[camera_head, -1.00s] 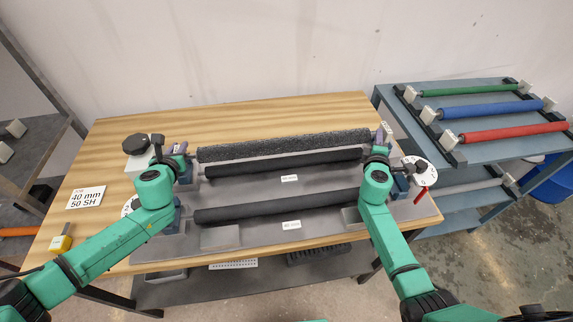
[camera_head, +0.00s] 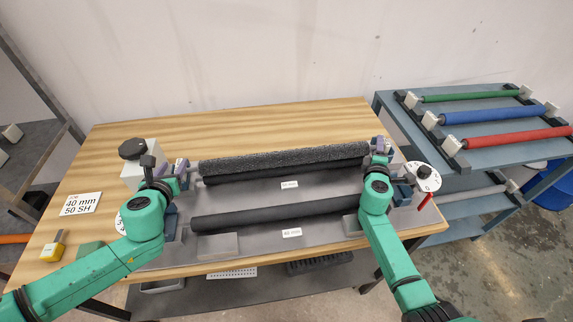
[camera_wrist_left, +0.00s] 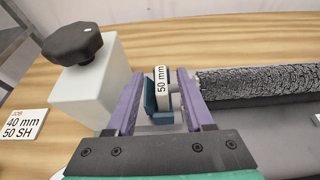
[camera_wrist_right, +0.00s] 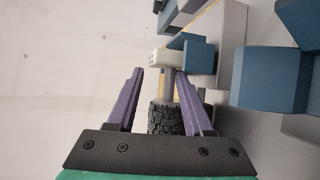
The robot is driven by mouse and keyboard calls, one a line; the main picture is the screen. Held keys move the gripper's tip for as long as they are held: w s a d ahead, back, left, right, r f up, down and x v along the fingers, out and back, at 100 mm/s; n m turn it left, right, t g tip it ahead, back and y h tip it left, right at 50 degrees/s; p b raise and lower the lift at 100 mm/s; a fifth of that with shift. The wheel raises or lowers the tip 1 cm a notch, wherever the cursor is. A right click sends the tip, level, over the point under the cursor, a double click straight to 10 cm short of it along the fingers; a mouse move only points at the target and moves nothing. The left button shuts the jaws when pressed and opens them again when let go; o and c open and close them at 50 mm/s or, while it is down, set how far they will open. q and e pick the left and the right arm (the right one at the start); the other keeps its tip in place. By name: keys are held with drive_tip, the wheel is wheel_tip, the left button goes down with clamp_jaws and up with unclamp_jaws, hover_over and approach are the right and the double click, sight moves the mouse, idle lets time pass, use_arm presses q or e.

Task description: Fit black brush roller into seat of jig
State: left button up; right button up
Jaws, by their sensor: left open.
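The black brush roller (camera_head: 285,158), with its rough bristled surface, lies across the back of the grey jig (camera_head: 330,188). Its left part also shows in the left wrist view (camera_wrist_left: 255,84). My left gripper (camera_head: 181,166) is at the roller's left end. It is open, its fingers either side of a pale block marked 50 mm (camera_wrist_left: 161,85) in a blue seat (camera_wrist_left: 150,100). My right gripper (camera_head: 380,146) is at the roller's right end, fingers apart around the grey shaft (camera_wrist_right: 168,88). A pale end block (camera_wrist_right: 162,58) lies by a blue bracket (camera_wrist_right: 198,55). The full fit at each end is hidden.
A smooth black roller (camera_head: 290,212) lies along the jig's front; another smooth one is mostly hidden under the brush roller. A black knob on a white block (camera_head: 140,170) stands left, a white dial (camera_head: 424,174) right. A blue rack (camera_head: 480,148) holds coloured rollers.

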drive_tip(key=shift+r, duration=0.1)
use_arm(q)
drive_tip(key=shift+v, duration=0.85)
use_arm(e)
drive_tip(key=v, duration=1.2)
drive_tip(key=shift+a, duration=0.1)
